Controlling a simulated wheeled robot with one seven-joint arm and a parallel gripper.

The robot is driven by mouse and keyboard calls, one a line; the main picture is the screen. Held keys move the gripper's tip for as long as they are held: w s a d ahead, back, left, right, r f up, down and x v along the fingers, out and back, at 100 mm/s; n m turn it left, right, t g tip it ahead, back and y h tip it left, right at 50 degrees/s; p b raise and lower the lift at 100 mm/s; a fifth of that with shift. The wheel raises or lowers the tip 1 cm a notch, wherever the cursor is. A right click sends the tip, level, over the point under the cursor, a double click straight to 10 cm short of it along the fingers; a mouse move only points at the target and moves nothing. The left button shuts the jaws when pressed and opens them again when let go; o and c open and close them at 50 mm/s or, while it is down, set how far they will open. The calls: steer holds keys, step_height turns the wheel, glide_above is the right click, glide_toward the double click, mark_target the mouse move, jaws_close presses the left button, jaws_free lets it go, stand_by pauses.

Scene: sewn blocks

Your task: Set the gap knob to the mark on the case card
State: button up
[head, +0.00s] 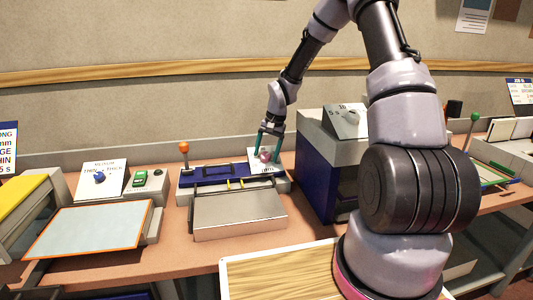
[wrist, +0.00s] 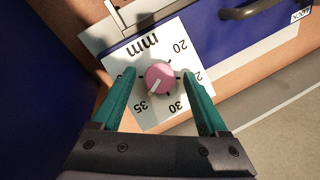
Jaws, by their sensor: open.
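The gap knob (wrist: 160,77) is a pink round knob on a white dial plate (wrist: 118,42) marked mm, with 20, a partly hidden number, 30 and 35. Its white pointer line points toward the 35 side. In the head view the knob (head: 265,155) sits on the blue and grey machine with an orange-topped lever. My gripper (wrist: 162,85) is open, its teal fingers on either side of the knob; I cannot tell if they touch it. My gripper (head: 271,131) also shows in the head view. Which card is the case card is unclear; its mark is not readable.
A blue and grey box (head: 325,165) stands right of the machine, close to my arm. A thin/thick dial panel (head: 101,178) is at left. A cropped printed card (head: 8,147) is at far left, a job card (head: 520,92) at far right. A grey tray (head: 238,212) lies in front.

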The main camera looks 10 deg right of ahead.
jaws_close()
steer(key=shift+a+n, duration=0.1)
steer(key=shift+n, duration=0.2)
steer(key=n+h, duration=0.1)
steer(key=n, duration=0.1)
steer(key=n+h, duration=0.1)
steer(key=n, duration=0.1)
steer(key=shift+a+n+g, duration=0.15)
steer(key=shift+n+g, duration=0.15)
steer(key=shift+n, duration=0.1)
steer(key=n+h, duration=0.1)
steer(key=n, duration=0.1)
steer(key=n+h, duration=0.1)
steer(key=n, duration=0.2)
steer(key=shift+a+h, duration=0.1)
steer(key=shift+h, duration=0.2)
jaws_free()
